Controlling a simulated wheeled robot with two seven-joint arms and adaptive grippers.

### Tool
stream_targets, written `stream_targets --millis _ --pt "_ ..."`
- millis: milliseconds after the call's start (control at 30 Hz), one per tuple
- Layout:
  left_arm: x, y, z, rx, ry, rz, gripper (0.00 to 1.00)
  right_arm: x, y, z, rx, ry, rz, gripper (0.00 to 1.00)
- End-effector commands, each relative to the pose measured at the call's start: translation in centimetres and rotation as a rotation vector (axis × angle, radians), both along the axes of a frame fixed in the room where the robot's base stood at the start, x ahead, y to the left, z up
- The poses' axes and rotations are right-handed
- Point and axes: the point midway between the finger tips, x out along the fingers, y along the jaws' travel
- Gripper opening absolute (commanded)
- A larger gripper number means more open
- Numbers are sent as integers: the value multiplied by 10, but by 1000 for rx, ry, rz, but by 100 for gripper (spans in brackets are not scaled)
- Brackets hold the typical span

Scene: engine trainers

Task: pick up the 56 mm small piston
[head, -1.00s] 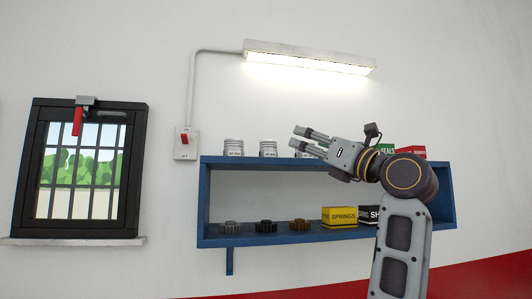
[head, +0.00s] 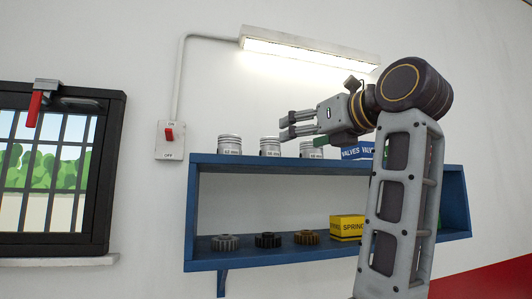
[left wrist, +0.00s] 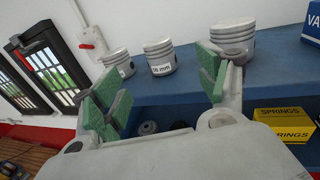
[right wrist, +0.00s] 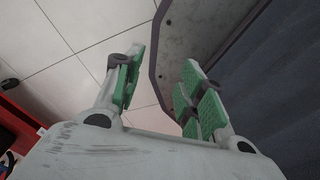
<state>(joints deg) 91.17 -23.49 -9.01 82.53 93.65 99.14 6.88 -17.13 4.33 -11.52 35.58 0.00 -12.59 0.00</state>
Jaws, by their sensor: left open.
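The 56 mm piston (head: 270,146) is a silver cylinder with a white label, standing upright on the blue shelf's top, the middle of three in a row. Its label reads "56 mm" in the left wrist view (left wrist: 161,60). Another piston (head: 229,145) stands to its left and a third (head: 311,150) to its right, partly behind my gripper. My left gripper (head: 287,126) is open and empty, pointing left, above and near the middle and right pistons. In the left wrist view its green-padded fingers (left wrist: 160,80) are apart, with the 56 mm piston beyond the gap. My right gripper (right wrist: 160,80) is open and empty.
A blue VALVES box (head: 356,153) stands on the shelf top (head: 200,158) right of the pistons. Several gears (head: 268,240) and a yellow SPRINGS box (head: 346,227) sit on the lower board. A lamp (head: 310,46) hangs above. In the right wrist view, a grey panel (right wrist: 195,35) is beside the right fingers.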

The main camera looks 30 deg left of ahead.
Motion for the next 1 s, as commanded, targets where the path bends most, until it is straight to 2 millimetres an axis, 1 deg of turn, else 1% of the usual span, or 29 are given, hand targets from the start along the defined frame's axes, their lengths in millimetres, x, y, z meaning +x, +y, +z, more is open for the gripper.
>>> stream_targets --millis 300,467,567,733,1000 --pt "0 0 0 0 0 0 74 -1 -8 0 -9 1 1 40" --pt "3 5 0 -1 0 0 74 -2 -10 2 -11 3 1 40" --pt "7 14 1 -1 0 -1 74 -2 -10 4 -11 3 1 40" --pt "16 33 1 -2 1 0 74 -2 -8 9 -9 2 0 40" --pt "31 64 1 0 1 3 74 -2 0 16 1 3 -2 40"
